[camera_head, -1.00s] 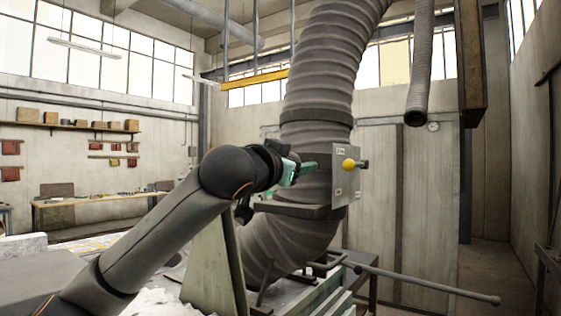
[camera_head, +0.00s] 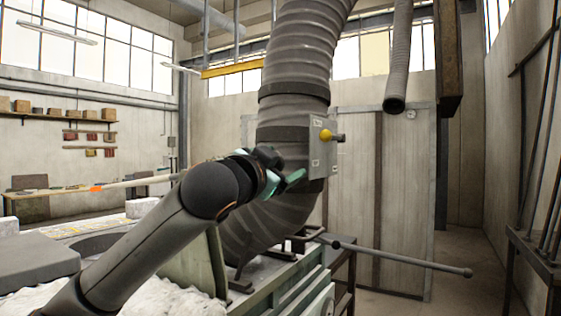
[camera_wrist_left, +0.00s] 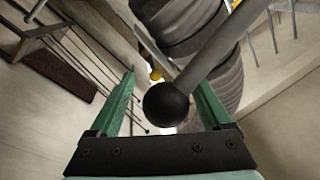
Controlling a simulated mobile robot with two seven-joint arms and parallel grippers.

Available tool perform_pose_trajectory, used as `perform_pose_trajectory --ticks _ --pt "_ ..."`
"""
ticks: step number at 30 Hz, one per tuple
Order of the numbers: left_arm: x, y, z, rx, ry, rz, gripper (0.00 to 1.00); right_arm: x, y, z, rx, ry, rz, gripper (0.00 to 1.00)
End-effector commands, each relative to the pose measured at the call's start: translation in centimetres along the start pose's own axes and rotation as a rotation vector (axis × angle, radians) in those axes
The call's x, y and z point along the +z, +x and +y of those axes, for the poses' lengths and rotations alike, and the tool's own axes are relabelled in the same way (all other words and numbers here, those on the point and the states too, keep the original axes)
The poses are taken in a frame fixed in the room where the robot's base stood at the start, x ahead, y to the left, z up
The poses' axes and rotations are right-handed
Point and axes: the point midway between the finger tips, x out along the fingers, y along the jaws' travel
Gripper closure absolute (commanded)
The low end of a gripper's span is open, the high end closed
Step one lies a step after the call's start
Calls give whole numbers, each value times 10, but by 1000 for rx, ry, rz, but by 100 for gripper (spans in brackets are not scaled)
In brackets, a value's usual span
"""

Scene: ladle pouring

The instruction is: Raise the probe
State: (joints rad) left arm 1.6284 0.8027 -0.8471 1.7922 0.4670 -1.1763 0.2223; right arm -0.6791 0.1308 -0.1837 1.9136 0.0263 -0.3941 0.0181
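A long pale rod with an orange tip (camera_head: 97,188) sticks out to the left behind my left arm. It looks like the probe; my arm hides where it leads. My left gripper (camera_head: 296,178), with green fingers, is in front of the wide ribbed duct, below and left of a yellow knob (camera_head: 325,135) on a grey plate. In the left wrist view a grey rod ends in a black ball (camera_wrist_left: 166,106) between the spread fingers, with small gaps at its sides. I cannot tell whether this is the orange-tipped rod. My right gripper is out of view.
The ribbed duct (camera_head: 302,55) rises behind my gripper. A long bar with a ball end (camera_head: 425,263) reaches out at the lower right. A metal rack (camera_head: 540,250) stands at the right edge. The floor (camera_head: 475,265) before it looks clear.

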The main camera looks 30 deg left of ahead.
Motion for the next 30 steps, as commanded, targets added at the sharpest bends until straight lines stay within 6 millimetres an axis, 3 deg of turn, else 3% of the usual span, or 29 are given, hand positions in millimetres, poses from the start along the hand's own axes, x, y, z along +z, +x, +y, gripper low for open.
perform_pose_trajectory --ticks 8,15,24,30 --pt "-4 0 -3 -4 -2 4 17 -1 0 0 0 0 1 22" --pt "-33 1 -21 -2 -4 5 17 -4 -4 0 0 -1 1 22" --pt "-94 -38 -40 -1 -3 8 17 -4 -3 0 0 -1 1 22" --pt "-121 -78 -38 -1 0 9 17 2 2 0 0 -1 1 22"
